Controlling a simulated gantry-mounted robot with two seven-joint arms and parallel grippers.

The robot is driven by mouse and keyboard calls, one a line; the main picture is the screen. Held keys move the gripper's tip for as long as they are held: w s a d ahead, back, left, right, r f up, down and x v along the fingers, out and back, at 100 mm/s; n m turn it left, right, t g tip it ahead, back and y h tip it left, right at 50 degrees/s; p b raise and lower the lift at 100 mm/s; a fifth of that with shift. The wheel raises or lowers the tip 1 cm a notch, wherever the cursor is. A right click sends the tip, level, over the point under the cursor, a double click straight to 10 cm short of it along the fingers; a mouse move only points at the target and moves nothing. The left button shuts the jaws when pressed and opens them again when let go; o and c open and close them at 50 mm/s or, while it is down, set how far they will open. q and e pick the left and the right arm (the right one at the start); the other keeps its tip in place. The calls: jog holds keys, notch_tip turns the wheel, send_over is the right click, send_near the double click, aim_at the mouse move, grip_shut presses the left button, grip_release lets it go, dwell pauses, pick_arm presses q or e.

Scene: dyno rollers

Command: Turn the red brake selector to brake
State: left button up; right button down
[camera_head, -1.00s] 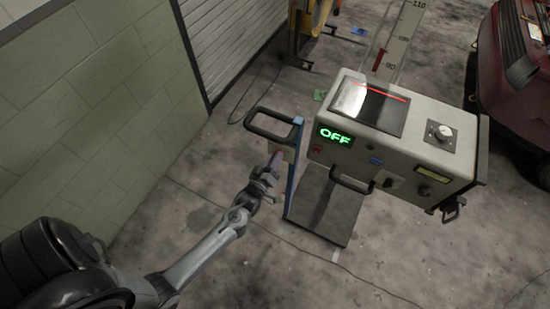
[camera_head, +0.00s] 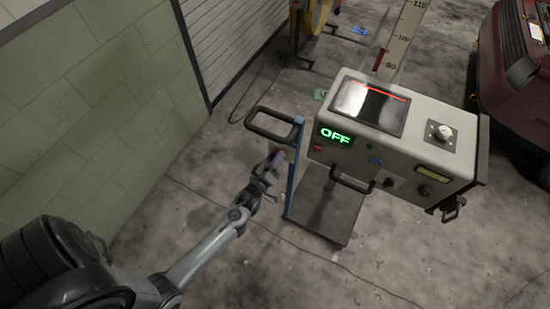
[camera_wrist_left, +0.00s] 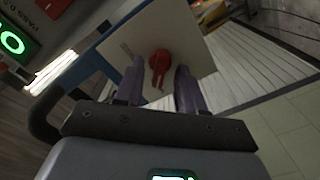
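The red brake selector (camera_wrist_left: 160,62) is a small red knob with a pointer on a pale plate (camera_wrist_left: 196,38), seen in the left wrist view. Its pointer runs toward the gripper, down in that picture. My left gripper (camera_wrist_left: 159,70) is open, with one purple finger on each side of the knob. Gaps show between the knob and both fingers, and I cannot tell how deep the fingers reach past it. In the head view my left gripper (camera_head: 275,160) is at the plate beside the blue post, and the knob is hidden. My right gripper is not in view.
The console (camera_head: 400,150) with a green OFF display (camera_head: 335,135) stands to the right of the gripper. A black handle (camera_head: 270,125) is just above the gripper, and a blue post (camera_head: 294,180) is close beside it. A wall (camera_head: 90,110) and shutter lie left; floor below is mostly open.

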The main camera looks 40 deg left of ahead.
pick_arm(q)
jog(key=v, duration=1)
jog(key=shift+s, duration=0.4)
